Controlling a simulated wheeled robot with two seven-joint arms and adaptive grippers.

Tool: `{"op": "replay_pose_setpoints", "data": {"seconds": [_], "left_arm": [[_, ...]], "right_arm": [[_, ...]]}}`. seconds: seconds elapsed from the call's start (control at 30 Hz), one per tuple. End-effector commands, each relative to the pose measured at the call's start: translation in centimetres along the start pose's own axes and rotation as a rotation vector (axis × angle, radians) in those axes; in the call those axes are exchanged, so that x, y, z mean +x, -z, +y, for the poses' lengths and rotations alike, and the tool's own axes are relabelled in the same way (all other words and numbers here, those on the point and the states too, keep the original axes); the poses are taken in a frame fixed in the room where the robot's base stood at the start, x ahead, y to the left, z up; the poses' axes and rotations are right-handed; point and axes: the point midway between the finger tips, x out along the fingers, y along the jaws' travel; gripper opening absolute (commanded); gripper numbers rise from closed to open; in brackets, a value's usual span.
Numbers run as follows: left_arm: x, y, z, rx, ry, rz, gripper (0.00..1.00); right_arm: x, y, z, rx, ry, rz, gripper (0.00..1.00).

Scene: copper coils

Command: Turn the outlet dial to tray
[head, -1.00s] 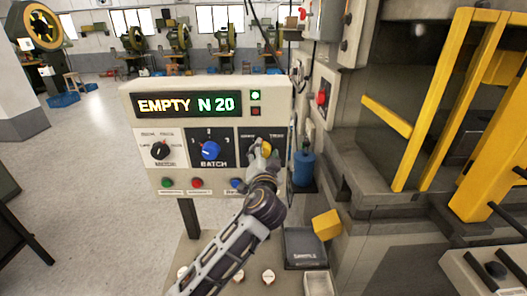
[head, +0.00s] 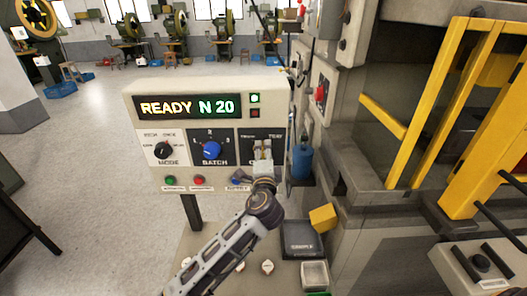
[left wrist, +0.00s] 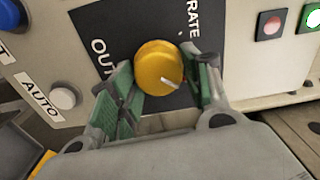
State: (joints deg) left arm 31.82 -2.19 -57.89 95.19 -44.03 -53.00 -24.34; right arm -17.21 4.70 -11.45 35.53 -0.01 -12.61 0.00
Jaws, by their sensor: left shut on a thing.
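The yellow outlet dial (left wrist: 158,68) sits on a dark plate of the control panel, with a white pointer mark towards its lower right in the left wrist view. Lettering beginning "OUT" and ending "RATE" shows beside it. My left gripper (head: 262,150) is at the panel's right-hand dial; in the left wrist view its green-padded fingers (left wrist: 162,88) stand on either side of the yellow dial, shut on it. In the head view the gripper mostly hides the dial, and the small labels above it are hard to read. My right gripper is not in view.
The panel's display (head: 189,106) reads "READY N 20". Green (head: 170,181) and red (head: 199,181) buttons sit below. A blue bottle (head: 302,162) stands just right of the panel.

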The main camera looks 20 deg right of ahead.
Motion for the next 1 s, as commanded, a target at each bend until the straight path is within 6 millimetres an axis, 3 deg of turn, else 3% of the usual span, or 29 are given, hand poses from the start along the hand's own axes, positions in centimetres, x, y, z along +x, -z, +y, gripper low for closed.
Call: {"op": "replay_pose_setpoints", "data": {"seconds": [0.67, 0.7, 0.83, 1.0], "left_arm": [[-0.02, 0.02, 0.22, 0.094, -0.001, 0.0, 0.24], [-0.02, 0.02, 0.22, 0.094, -0.001, 0.0, 0.51], [-0.01, 0.02, 0.19, 0.093, -0.001, 0.0, 0.67], [-0.01, 0.01, 0.13, 0.092, 0.0, 0.0, 0.69]], "right_arm": [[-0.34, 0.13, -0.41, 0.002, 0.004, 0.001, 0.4], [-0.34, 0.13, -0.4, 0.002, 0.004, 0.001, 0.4], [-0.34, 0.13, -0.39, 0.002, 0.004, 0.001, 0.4], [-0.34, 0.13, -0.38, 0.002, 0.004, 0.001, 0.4]]}}
